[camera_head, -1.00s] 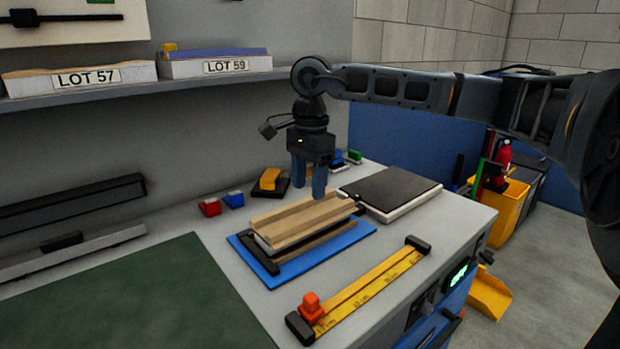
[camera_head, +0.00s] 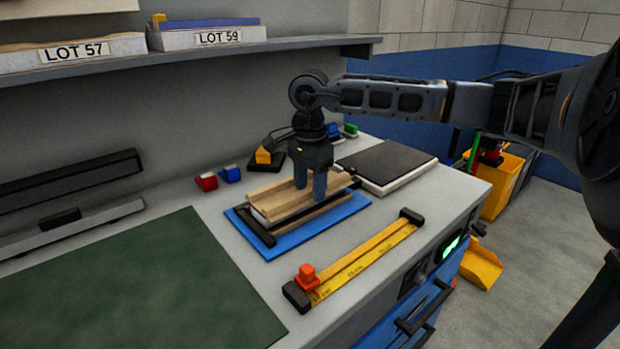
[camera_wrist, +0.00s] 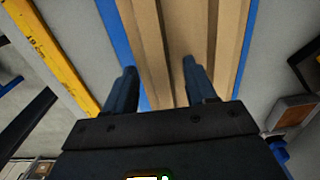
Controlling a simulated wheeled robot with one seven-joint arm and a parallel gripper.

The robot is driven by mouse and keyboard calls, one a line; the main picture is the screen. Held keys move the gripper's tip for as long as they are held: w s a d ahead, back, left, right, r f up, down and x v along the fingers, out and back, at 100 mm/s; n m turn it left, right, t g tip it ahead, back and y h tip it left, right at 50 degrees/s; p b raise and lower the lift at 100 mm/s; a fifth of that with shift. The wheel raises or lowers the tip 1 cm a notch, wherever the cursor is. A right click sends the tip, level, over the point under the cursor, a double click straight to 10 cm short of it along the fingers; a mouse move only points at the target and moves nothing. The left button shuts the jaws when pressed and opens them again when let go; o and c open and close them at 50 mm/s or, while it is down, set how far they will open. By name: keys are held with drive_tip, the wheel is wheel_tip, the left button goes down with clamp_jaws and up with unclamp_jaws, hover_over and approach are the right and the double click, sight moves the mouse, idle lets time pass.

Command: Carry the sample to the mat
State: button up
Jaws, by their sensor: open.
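The sample is a light-brown wooden sandwich panel (camera_head: 276,207) with a raised middle. It lies in a dark clamp-like frame on a blue base (camera_head: 344,211). My gripper (camera_head: 310,192) points down over the panel's right part. In the wrist view my gripper (camera_wrist: 160,82) is open, with its two fingers on either side of the panel's raised strip (camera_wrist: 163,50). Whether the fingers touch the wood cannot be told. The mat is most likely the large dark green sheet (camera_head: 130,285) at the front left of the bench.
A yellow ruler (camera_head: 362,262) with an orange slider (camera_head: 306,277) lies in front of the blue base. A black-topped slab (camera_head: 388,162) lies behind right. Small red (camera_head: 206,181) and blue (camera_head: 230,174) blocks stand behind left. A shelf (camera_head: 180,58) with lot boxes overhangs the back.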

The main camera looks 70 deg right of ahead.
sight(310, 189)
clamp_jaws()
drive_tip(key=c, duration=0.7)
unclamp_jaws()
clamp_jaws()
drive_tip(key=shift+r+p, duration=1.2)
drive_tip(key=shift+r, duration=2.55)
